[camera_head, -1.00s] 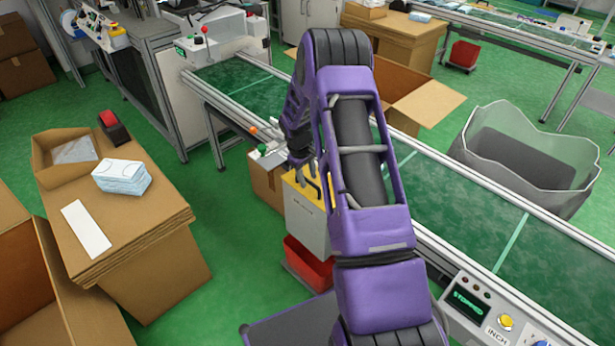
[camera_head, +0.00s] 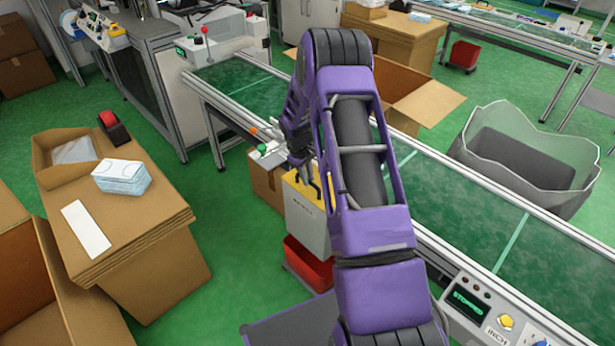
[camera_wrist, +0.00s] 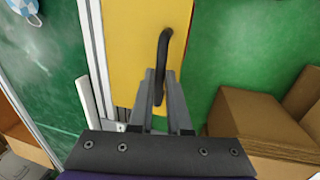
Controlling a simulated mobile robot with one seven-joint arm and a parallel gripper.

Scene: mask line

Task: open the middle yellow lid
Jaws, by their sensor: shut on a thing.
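The yellow lid (camera_wrist: 130,45) fills the top middle of the wrist view, with a dark curved handle (camera_wrist: 163,50) standing on it. My gripper (camera_wrist: 158,88) is shut on the handle, its two grey fingers on either side of the lower part. In the head view the yellow lid (camera_head: 297,190) tops a pale box (camera_head: 306,220) beside the conveyor. My arm hides the lid's right side and much of my gripper (camera_head: 306,172) there. The lid looks to lie flat on the box.
A green conveyor (camera_head: 470,215) runs along the right of the box. A red bin (camera_head: 310,264) stands low at the box's front. A stack of cardboard (camera_head: 130,225) with a mask pack (camera_head: 122,178) stands at the left, with green floor between.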

